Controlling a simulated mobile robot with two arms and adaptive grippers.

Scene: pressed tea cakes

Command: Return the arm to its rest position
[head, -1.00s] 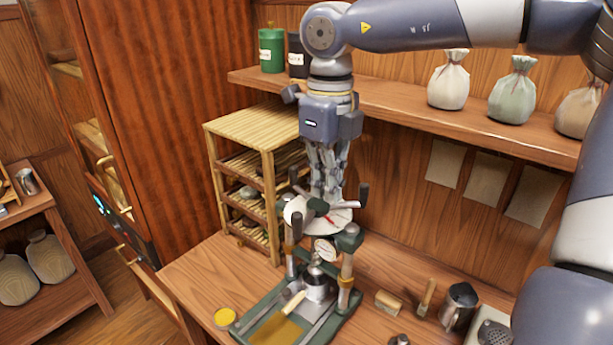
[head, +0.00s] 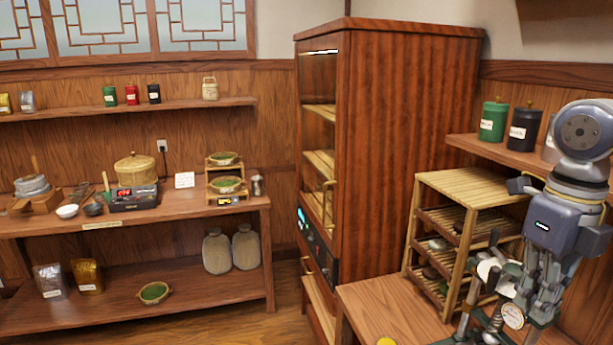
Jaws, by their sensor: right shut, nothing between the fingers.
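My right gripper (head: 545,290) is at the right edge of the head view, pointing down with its fingers together and nothing held. It is in front of the press (head: 490,322), whose dial gauge (head: 513,316) shows beside the fingers. The press stands on the wooden workbench (head: 385,300), and its lower part is cut off by the frame. Most of my right arm is outside the picture. My left gripper is not in view.
A slatted rack (head: 470,188) with tea cakes stands behind the press. A tall wooden cabinet (head: 405,150) is in the middle. A side table (head: 180,212) at left carries a steamer (head: 135,170) and bowls. A shelf (head: 510,155) with canisters is behind the rack.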

